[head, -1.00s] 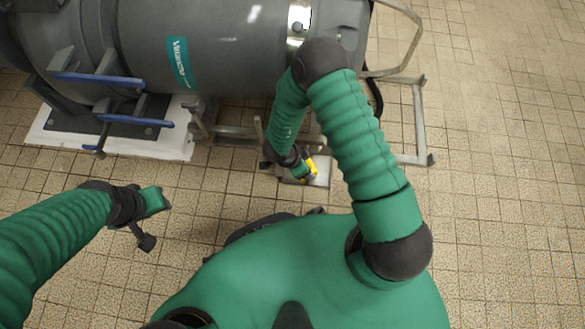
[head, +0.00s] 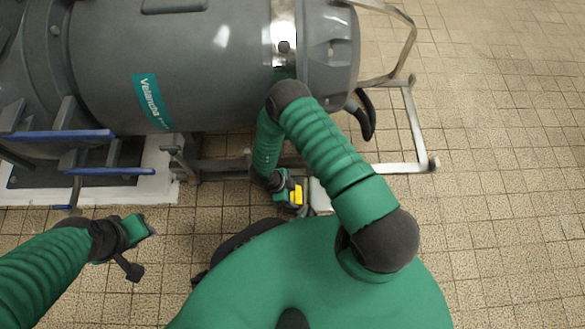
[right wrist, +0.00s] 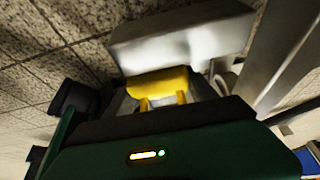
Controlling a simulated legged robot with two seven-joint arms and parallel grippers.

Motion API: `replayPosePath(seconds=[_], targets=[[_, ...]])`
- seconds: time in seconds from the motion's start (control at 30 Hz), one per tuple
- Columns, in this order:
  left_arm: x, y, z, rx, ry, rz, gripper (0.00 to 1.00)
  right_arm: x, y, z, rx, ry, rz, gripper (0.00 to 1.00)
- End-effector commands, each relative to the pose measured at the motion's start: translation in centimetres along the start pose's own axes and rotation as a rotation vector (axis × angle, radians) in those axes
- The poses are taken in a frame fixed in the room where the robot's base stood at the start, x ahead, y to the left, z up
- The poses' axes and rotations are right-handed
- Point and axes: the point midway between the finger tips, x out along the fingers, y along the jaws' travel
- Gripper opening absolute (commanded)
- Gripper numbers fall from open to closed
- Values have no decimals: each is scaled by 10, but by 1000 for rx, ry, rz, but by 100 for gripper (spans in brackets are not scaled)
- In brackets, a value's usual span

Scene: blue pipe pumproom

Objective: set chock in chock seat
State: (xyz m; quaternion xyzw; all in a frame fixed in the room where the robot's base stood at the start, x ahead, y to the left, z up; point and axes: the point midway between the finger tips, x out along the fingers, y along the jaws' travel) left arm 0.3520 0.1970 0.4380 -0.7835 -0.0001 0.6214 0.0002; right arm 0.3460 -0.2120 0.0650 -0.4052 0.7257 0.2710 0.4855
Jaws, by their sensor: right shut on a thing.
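The yellow chock (head: 296,194) is in my right gripper (head: 293,199), low down beside the pump frame. In the right wrist view the yellow chock (right wrist: 158,82) sits beyond the gripper's dark edge, and its lower part is hidden. A pale metal block (head: 320,196), which looks like the chock seat, is just right of the chock in the head view. The block (right wrist: 185,38) lies right behind the chock in the right wrist view; I cannot tell whether they touch. My left gripper (head: 148,231) hangs over bare floor at left, and its jaws are unclear.
A large grey pump (head: 200,60) fills the upper left. Its metal tube frame (head: 402,168) runs along the floor to the right. Blue-edged brackets (head: 110,171) stand at left over a white plinth (head: 155,185). Tiled floor is clear at right.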

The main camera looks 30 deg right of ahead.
Motion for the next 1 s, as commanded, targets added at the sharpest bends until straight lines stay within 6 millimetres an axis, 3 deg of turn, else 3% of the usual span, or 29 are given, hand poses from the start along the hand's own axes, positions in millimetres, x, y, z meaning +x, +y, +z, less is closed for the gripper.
replayPosePath(seconds=[0.03, 0.07, 0.37, 0.4, 0.53, 0.83, 1.0], targets=[[13, 0, 3, 0, 0, 0, 36, 14, 0, 6, 0, 1, 0, 0], [14, 0, 3, 0, 0, 0, 36, 16, 0, 6, 0, 1, 0, 0], [11, 0, 2, 0, 1, 0, 36, 15, 0, 6, -1, 0, 0, 0], [11, 0, 2, 0, 1, 0, 36, 14, 0, 6, -2, 0, 0, 69], [10, 0, 2, 0, 0, 0, 36, 14, 0, 6, -2, 0, 0, 86], [7, 0, 2, 0, 0, 0, 36, 9, 0, 4, -2, 0, 0, 87], [-17, 0, -4, 0, 0, 0, 36, -28, 0, 2, -3, -2, -1, 87]])
